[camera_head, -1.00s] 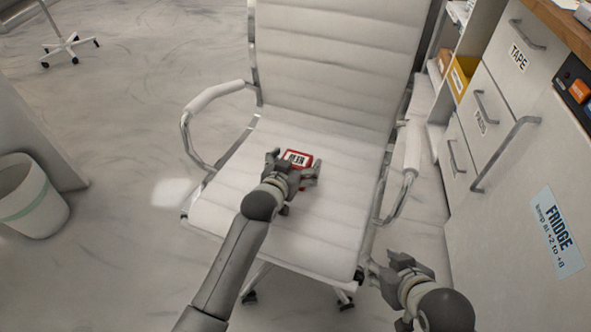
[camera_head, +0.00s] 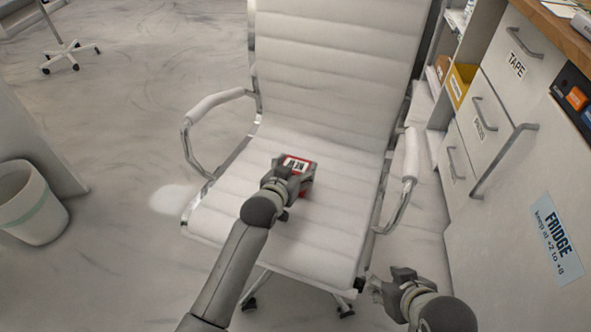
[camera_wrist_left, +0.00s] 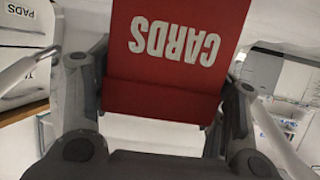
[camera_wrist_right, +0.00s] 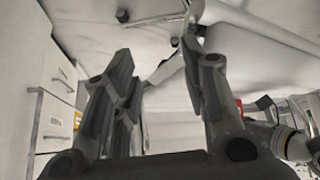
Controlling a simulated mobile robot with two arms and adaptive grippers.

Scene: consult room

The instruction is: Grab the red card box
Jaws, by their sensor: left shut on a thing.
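The red card box (camera_head: 297,163) is at the white chair's seat, with a white label facing up in the head view. In the left wrist view the box (camera_wrist_left: 172,55) shows a red face with the word CARDS upside down. My left gripper (camera_head: 292,172) is shut on the box, with a finger on each side of it. Whether the box touches the seat cannot be told. My right gripper (camera_head: 388,280) is open and empty, low beside the chair's right front corner. Its two fingers stand apart in the right wrist view (camera_wrist_right: 160,85).
The white chair (camera_head: 240,205) has metal armrests on both sides. A drawer cabinet (camera_head: 500,75) and a fridge front (camera_head: 500,230) stand close on the right. A white bin (camera_head: 30,205) stands on the left. The floor between bin and chair is clear.

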